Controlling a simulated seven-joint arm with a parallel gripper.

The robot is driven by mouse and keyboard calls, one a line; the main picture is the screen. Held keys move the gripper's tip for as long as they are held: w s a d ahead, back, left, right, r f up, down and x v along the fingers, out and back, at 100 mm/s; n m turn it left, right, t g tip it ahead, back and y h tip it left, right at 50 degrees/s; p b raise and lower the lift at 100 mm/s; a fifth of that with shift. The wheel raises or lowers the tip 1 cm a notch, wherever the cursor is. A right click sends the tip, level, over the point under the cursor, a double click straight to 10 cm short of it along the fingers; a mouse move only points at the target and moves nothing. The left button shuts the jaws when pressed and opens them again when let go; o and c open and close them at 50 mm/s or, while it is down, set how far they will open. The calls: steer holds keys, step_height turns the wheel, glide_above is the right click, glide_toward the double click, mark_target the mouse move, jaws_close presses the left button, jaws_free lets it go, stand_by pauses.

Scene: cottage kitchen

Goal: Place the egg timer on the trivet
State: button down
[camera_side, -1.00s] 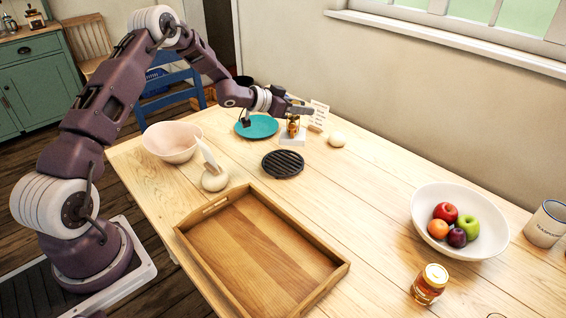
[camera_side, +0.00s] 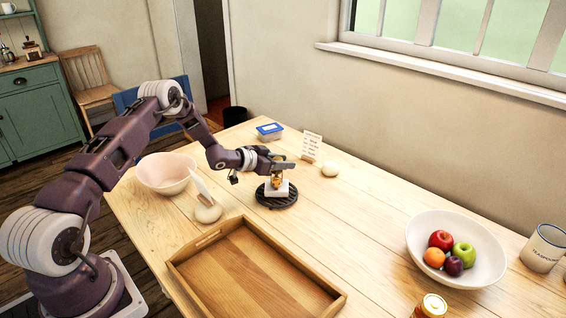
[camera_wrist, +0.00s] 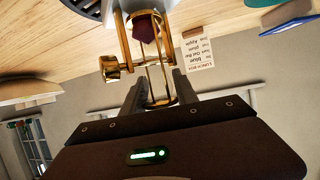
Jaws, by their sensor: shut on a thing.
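The egg timer (camera_side: 277,182) has a brass frame on a white block-like base. It is upright over the round black slatted trivet (camera_side: 289,201). My gripper (camera_side: 285,166) is shut on the timer near its top. In the wrist view, the fingers of my gripper (camera_wrist: 158,88) are on either side of the brass timer frame (camera_wrist: 151,60), and dark red sand shows in its glass. The trivet's dark edge also shows there at the upper left (camera_wrist: 87,8). I cannot tell whether the base touches the trivet or is slightly above it.
A wooden tray (camera_side: 190,283) lies in front. A pink bowl (camera_side: 165,175) and a round cream holder (camera_side: 208,214) stand left. A note card (camera_side: 312,146), cream ball (camera_side: 330,170) and blue box (camera_side: 269,131) are behind. The table's centre-right is clear, before the fruit bowl (camera_side: 417,240).

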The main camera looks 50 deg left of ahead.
steer(key=shift+w+r, duration=0.1)
steer(key=c, duration=0.9)
jaws_free()
steer(key=shift+c, duration=0.2)
